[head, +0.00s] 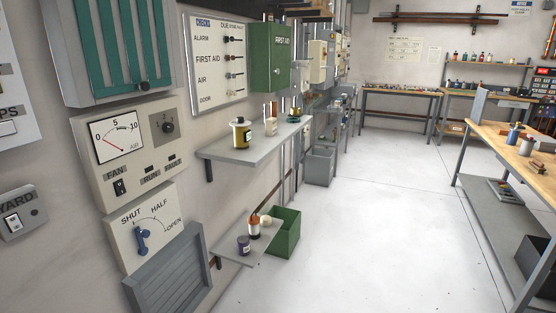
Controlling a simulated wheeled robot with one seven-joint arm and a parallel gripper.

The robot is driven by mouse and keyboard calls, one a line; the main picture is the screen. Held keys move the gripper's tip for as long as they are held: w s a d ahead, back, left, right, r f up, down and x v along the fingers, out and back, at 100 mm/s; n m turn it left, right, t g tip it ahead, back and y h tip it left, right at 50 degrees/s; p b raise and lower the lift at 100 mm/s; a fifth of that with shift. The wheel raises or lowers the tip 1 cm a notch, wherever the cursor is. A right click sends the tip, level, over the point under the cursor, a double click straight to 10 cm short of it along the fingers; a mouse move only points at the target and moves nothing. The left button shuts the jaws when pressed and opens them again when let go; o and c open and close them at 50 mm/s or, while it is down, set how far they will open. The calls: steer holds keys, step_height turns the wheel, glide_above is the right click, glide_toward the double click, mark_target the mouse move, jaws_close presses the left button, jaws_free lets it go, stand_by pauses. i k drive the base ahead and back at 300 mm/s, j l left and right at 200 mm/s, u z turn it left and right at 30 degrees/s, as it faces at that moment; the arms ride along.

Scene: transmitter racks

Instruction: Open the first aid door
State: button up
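The first aid cabinet (262,66) is a green box on the left wall, above and beyond a grey wall shelf. Its door (283,64) carries the words FIRST AID near the top and a small light knob or latch (277,71). The door looks shut, and the inside is hidden. My gripper is not in view.
A panel (221,38) with a FIRST AID label hangs left of the cabinet. A lower shelf and green bin (286,235) are underneath. The white floor (370,230) is clear; a workbench (520,155) stands right.

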mark_target(280, 34)
steer(key=i, duration=2.05)
